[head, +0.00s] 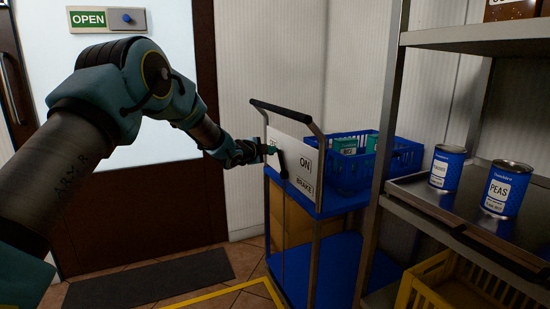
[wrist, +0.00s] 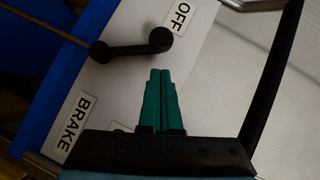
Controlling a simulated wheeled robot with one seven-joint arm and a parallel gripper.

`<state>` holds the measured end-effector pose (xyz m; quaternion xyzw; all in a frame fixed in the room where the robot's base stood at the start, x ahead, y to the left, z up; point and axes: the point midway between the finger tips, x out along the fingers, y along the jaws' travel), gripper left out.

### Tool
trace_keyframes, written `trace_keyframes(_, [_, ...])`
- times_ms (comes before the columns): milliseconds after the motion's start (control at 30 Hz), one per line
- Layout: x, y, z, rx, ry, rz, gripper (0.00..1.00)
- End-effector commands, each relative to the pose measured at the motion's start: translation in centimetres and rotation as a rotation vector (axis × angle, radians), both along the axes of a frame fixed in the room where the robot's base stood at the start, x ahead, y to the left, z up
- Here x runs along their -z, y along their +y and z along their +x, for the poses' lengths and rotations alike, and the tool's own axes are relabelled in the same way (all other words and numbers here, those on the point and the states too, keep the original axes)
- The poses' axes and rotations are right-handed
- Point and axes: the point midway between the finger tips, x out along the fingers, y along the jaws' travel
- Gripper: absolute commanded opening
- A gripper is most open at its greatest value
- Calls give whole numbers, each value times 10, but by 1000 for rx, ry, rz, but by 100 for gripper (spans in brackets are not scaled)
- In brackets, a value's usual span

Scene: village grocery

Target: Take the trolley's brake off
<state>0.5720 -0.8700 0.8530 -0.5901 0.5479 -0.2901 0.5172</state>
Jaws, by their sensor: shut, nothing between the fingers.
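The trolley (head: 317,215) has a white brake panel (head: 305,148) below its black push handle. The ON label (head: 305,163) and BRAKE label (head: 305,185) show in the head view. The black brake lever (head: 282,165) stands on the panel. In the wrist view the lever's knob (wrist: 160,40) is beside the OFF label (wrist: 181,18), and its other end is towards the BRAKE label (wrist: 75,122). My gripper (head: 268,149) is shut and empty at the panel's left part. Its teal fingertips (wrist: 160,72) point at the knob, with a small visible gap. ON is hidden in the wrist view.
A blue basket (head: 350,180) with green-labelled goods stands on the trolley. A metal shelf (head: 425,195) with blue tins is close on the right, with a yellow crate (head: 470,285) below. A dark mat (head: 150,280) lies before the door. Floor left of the trolley is free.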

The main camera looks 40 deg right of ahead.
Motion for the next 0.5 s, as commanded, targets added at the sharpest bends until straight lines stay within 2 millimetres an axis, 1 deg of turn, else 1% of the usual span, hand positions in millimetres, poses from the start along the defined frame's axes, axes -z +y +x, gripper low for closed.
trace_keyframes(33, [-6, -1, 5, -2, 36, 14, 0])
trace_keyframes(67, [-6, -2, 7, -2, 57, 22, 0])
trace_keyframes(300, [0, -7, 17, -1, 55, 21, 0])
trace_keyframes(500, [2, -9, 22, 0, 52, 21, 0])
